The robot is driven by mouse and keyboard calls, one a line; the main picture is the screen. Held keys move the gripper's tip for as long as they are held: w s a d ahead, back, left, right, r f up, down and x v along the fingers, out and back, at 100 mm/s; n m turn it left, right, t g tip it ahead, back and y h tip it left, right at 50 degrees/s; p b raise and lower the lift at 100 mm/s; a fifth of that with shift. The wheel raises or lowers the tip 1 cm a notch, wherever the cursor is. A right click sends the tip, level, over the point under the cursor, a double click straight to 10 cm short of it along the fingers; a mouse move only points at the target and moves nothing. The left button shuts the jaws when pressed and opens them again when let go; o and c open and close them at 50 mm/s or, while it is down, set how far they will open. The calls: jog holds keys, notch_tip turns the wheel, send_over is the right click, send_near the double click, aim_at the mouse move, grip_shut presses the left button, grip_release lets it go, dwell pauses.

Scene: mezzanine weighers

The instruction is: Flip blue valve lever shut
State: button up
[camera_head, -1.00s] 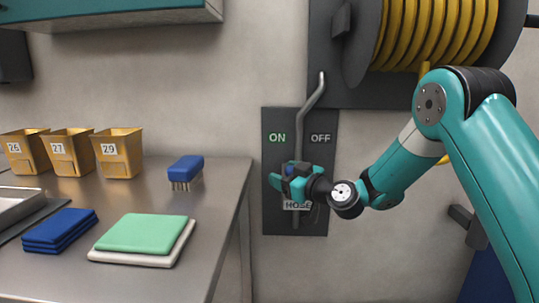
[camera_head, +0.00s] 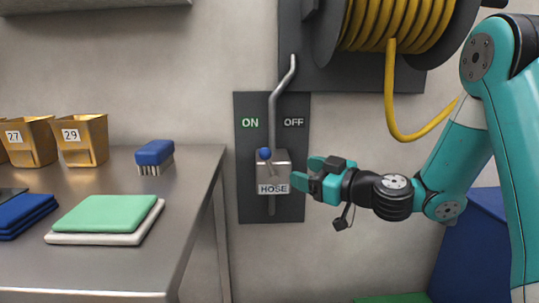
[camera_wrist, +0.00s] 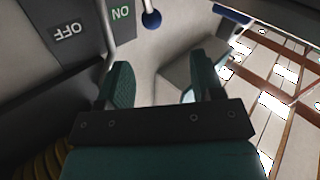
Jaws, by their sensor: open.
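The blue ball knob of the valve lever (camera_head: 264,154) is at the upper left of the grey box marked HOSE (camera_head: 274,174), below the green ON label (camera_head: 250,123) and left of the OFF label (camera_head: 293,122). My gripper (camera_head: 307,174) is open and empty just right of the box in the picture. In the wrist view, the knob (camera_wrist: 151,20) shows beyond the open fingers (camera_wrist: 158,70), near the ON label (camera_wrist: 121,13). The lever's stem is hard to make out in either view.
A bent grey pipe (camera_head: 281,90) runs up the dark panel (camera_head: 245,195). A yellow hose (camera_head: 393,105) hangs from the reel at upper right. A steel bench (camera_head: 110,270) with bins, a brush and cloths stands at left. A blue container (camera_head: 475,245) stands lower right.

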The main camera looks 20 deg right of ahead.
jog(key=s+a+r+n+g+y+p, duration=0.1)
jog(key=s+a+r+n+g+p, duration=0.1)
jog(key=s+a+r+g+p, duration=0.8)
jog(key=shift+s+a+r+n+g+y+p, duration=0.35)
jog(key=shift+s+a+r+p, duration=0.65)
jog(key=shift+s+a+p, duration=1.1)
jog(key=shift+s+d+p, duration=0.15)
jog(key=shift+d+p, duration=0.15)
